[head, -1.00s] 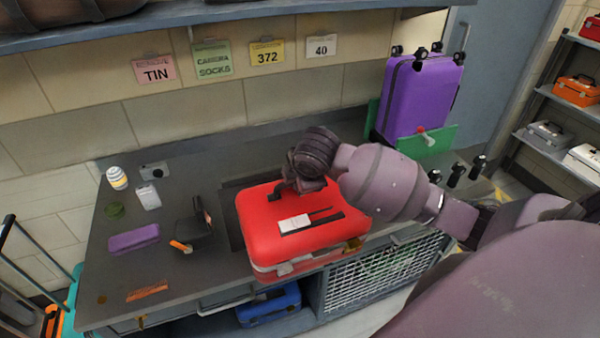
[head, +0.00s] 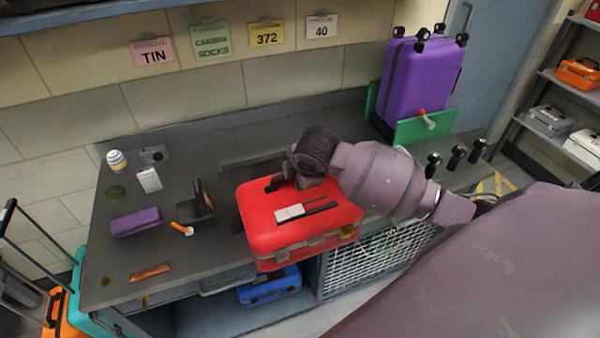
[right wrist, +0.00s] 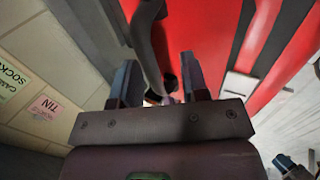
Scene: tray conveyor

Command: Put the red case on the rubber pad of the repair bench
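The red case (head: 290,222) lies flat over the front of the grey repair bench (head: 165,248), its latched front side near the bench edge. My right gripper (head: 297,180) is at the black handle on its top. A darker patch (head: 227,208), seemingly the rubber pad, shows left of the case, which hides the rest. I cannot tell whether the case touches the bench. My left gripper is out of view.
Left of the case are a black holder (head: 193,208), a purple pouch (head: 136,222), a white box (head: 149,181) and a jar (head: 117,162). A purple suitcase (head: 420,80) stands at the back right behind a green panel (head: 428,127). A blue case (head: 270,287) sits below.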

